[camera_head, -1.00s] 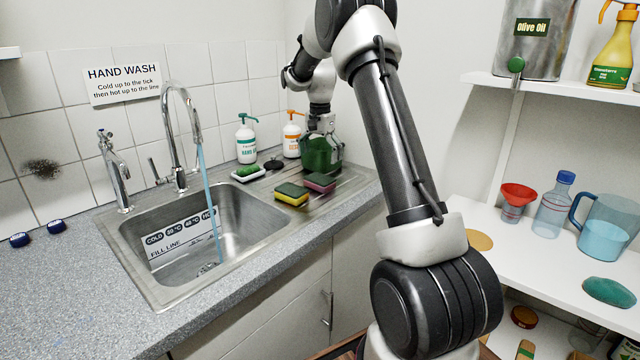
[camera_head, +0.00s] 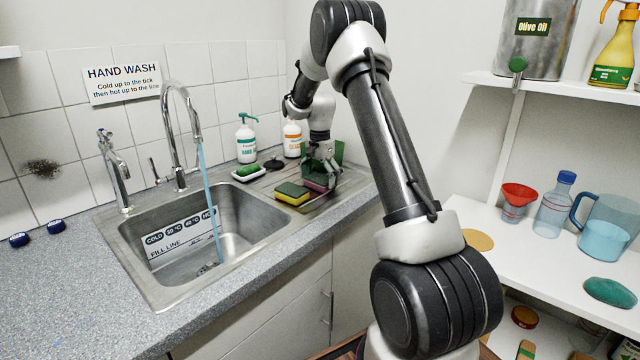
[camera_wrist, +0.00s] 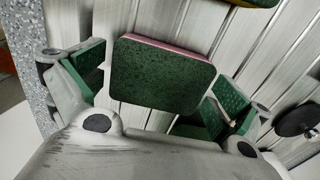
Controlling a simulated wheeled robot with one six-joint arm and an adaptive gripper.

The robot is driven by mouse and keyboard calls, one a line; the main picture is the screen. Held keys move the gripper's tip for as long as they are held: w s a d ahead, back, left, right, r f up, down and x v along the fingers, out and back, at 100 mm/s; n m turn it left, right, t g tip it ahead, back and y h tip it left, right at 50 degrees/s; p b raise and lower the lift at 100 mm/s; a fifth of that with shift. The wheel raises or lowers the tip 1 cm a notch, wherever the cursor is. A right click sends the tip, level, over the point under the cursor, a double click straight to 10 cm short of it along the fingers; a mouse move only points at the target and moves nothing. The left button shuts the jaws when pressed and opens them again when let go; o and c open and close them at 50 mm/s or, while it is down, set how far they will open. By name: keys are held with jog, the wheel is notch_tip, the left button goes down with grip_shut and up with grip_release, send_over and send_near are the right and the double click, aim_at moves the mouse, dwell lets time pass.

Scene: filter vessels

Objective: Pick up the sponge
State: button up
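A pink sponge with a dark green scouring top lies on the ribbed drainboard, right of the sink; its pink edge (camera_head: 314,187) shows below my gripper (camera_head: 319,172). In the wrist view the sponge's green face (camera_wrist: 160,78) fills the middle, with a thin pink edge at the top. My gripper (camera_wrist: 152,90) is open, with one green-padded finger on each side of this sponge. Gaps show between the pads and the sponge. A yellow sponge with a green top (camera_head: 292,194) lies just left of it; its edge (camera_wrist: 255,3) shows at the top of the wrist view.
The sink (camera_head: 225,219) has a running tap (camera_head: 170,110). A green soap bar in a white dish (camera_head: 248,173), a black plug (camera_head: 274,164) and two pump bottles, one with a green label (camera_head: 246,143), stand near the wall. A green object behind my gripper is partly hidden.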

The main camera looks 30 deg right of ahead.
aim_at(320, 178)
jog(key=c, duration=0.5)
jog(key=shift+o, duration=0.2)
notch_tip(320, 178, up, 10)
jog(key=shift+r, duration=0.1)
jog(key=shift+c, duration=1)
